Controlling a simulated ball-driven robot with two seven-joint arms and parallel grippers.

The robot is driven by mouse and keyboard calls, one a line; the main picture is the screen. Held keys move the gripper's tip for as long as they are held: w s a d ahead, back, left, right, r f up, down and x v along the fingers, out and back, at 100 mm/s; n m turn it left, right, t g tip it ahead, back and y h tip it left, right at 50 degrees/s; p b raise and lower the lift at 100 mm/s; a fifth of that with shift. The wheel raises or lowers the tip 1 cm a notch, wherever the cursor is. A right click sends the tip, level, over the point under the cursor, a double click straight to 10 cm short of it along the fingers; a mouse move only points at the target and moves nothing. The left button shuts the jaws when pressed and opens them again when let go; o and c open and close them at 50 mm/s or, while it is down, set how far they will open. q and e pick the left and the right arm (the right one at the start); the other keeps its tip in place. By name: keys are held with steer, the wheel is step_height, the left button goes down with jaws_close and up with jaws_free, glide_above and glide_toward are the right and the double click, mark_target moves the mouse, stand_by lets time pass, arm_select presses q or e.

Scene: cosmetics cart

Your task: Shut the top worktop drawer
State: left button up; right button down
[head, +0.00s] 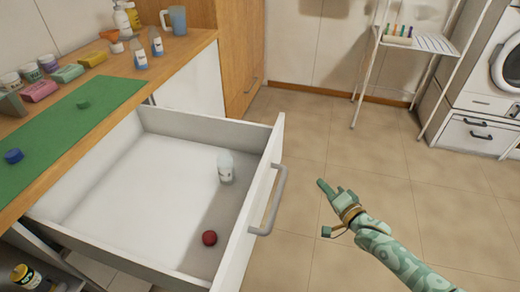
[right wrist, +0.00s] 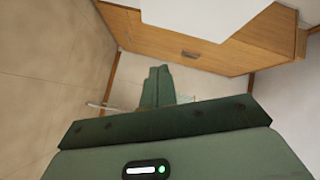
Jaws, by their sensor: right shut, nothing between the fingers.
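The top worktop drawer (head: 150,262) is white and pulled far out from under the wooden worktop in the head view. Its grey bar handle (head: 276,203) is on the outer face of its front panel. A white bottle (head: 226,168) and a dark red ball-like thing (head: 209,238) are inside near the front. My right gripper (head: 322,185) is shut and empty, over the floor to the right of the handle and apart from it. Its shut fingers (right wrist: 157,85) also show in the right wrist view. My left gripper is not in view.
The worktop (head: 185,58) holds a green mat (head: 60,140), a blue lid-like piece (head: 14,156), soaps, jars and bottles. A wooden cabinet (head: 236,50) stands behind the drawer. A white shelf rack (head: 430,43) and a washing machine (head: 500,70) stand at the back right. The tiled floor between is clear.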

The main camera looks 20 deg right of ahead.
step_height(320, 180, up, 2)
steer(key=a+m, duration=0.2)
steer(key=m+t+b, duration=0.1)
steer(key=m+b, duration=0.2)
steer(key=b, duration=0.2)
glide_toward(280, 149)
steer(key=w+d, duration=0.2)
steer(key=w, duration=0.1)
steer(key=w+a, duration=0.1)
steer(key=a, duration=0.1)
steer(key=shift+w+a+r+y+b, duration=0.1)
steer(key=shift+w+a+y+b, duration=0.2)
steer(key=shift+w+y+b, duration=0.1)
steer(key=shift+w+a+r, duration=0.1)
steer(key=shift+w+a, duration=0.1)
steer(key=shift+a, duration=0.1)
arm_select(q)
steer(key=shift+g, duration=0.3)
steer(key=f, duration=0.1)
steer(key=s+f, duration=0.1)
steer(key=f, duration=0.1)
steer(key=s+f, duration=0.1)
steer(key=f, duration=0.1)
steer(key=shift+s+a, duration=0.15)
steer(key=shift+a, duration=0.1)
